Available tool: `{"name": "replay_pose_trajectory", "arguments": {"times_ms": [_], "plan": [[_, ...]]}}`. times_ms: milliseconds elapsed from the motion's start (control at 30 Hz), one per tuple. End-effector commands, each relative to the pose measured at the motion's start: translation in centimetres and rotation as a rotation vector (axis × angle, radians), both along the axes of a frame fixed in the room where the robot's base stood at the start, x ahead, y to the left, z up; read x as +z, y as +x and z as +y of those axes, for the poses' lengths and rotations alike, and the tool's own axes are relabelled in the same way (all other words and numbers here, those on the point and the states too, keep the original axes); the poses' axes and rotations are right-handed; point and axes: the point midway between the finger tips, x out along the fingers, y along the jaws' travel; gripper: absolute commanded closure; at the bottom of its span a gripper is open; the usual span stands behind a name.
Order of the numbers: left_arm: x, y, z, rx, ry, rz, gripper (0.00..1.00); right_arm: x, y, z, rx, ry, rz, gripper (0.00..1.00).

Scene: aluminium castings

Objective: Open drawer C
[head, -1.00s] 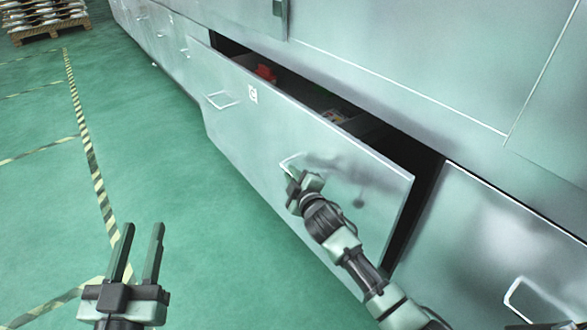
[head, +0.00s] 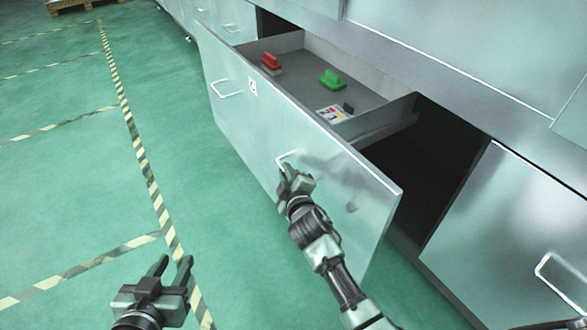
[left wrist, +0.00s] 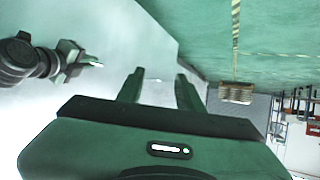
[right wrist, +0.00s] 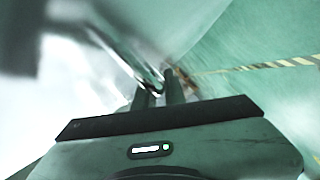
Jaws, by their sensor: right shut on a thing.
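The drawer with a small white label (head: 252,86), which looks like a C, stands pulled well out of the cabinet; its wide metal front (head: 240,115) faces the aisle. It has two bar handles, one at the left (head: 227,88) and one at the right (head: 287,156). My right gripper (head: 288,170) is shut on the right handle, which also shows between its fingers in the right wrist view (right wrist: 153,82). My left gripper (head: 172,268) is open and empty over the floor, left of the drawer front.
Inside the drawer lie a red-handled object (head: 271,62), a green one (head: 333,78) and a printed card (head: 333,113). A neighbouring closed front with a handle (head: 558,268) is at the right. The green floor (head: 70,200) with striped lines is clear. A pallet (left wrist: 236,93) stands far off.

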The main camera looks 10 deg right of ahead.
Motion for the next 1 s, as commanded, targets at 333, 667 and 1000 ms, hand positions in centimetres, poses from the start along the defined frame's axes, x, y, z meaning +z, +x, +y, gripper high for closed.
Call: {"name": "replay_pose_trajectory", "arguments": {"times_ms": [333, 667, 1000], "plan": [[0.0, 0.0, 0.0, -0.001, -0.001, -0.001, 0.64, -0.2, -0.1, 0.2, -0.001, -0.001, 0.004, 1.0], [0.0, 0.0, -0.1, 0.0, -0.002, -0.001, 0.64, -0.1, -0.1, 0.1, -0.001, -0.001, 0.002, 0.67], [-1.2, -1.1, 0.6, 0.008, 0.022, 0.089, 0.64, 0.3, -1.4, 0.1, -0.001, -0.001, 0.002, 0.67]]}}
